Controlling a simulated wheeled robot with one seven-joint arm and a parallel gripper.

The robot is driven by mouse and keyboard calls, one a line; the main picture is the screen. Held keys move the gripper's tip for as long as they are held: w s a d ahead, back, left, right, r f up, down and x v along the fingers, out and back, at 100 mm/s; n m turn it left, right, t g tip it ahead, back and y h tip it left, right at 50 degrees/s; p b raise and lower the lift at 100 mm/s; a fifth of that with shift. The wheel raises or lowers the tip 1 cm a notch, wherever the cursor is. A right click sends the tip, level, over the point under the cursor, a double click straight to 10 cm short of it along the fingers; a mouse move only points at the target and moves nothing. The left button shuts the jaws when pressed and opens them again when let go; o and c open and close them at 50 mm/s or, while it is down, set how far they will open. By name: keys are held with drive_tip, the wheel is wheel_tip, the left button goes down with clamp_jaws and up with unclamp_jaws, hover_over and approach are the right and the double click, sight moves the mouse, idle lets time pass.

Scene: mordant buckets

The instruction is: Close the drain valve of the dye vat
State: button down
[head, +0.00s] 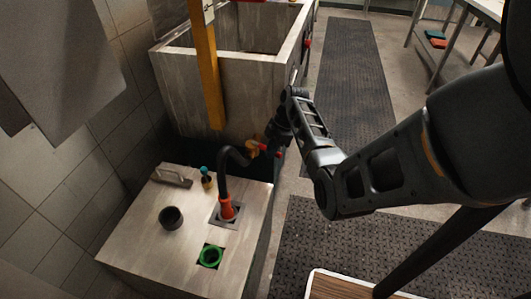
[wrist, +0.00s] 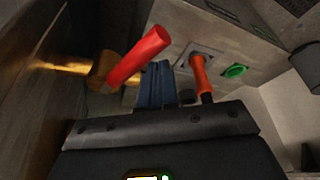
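The dye vat appears to be the large grey stone-like basin (head: 220,75) at the top of the head view. Below it is a brass valve (head: 252,147) with a red lever handle (head: 270,152). In the wrist view the brass body (wrist: 103,70) is left of centre, and the red handle (wrist: 140,58) slants up and right from it. My gripper (wrist: 155,82) has its blue fingers close together, seemingly shut, beside the handle with nothing visible between them. I cannot tell whether they touch it. In the head view my wrist hides the fingertips.
A low box-like counter (head: 140,235) stands in front, with an orange-collared black hose (head: 227,207), a green ring socket (head: 210,256), a dark cup (head: 171,217) and a teal-topped knob (head: 206,175). A yellow post (head: 206,75) stands before the vat. Dark mats (head: 350,95) cover floor on the right.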

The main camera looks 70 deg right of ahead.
drive_tip(key=shift+s+d+f+b, duration=0.1)
drive_tip(key=shift+s+d+b, duration=0.15)
drive_tip(key=shift+d, duration=0.45)
drive_tip(key=shift+s+d+b, duration=0.2)
drive_tip(key=shift+s+d, duration=0.05)
drive_tip(key=shift+d, duration=0.45)
drive_tip(key=shift+s+d+b, duration=0.15)
drive_tip(key=shift+d+b, duration=0.15)
drive_tip(key=shift+d, duration=0.5)
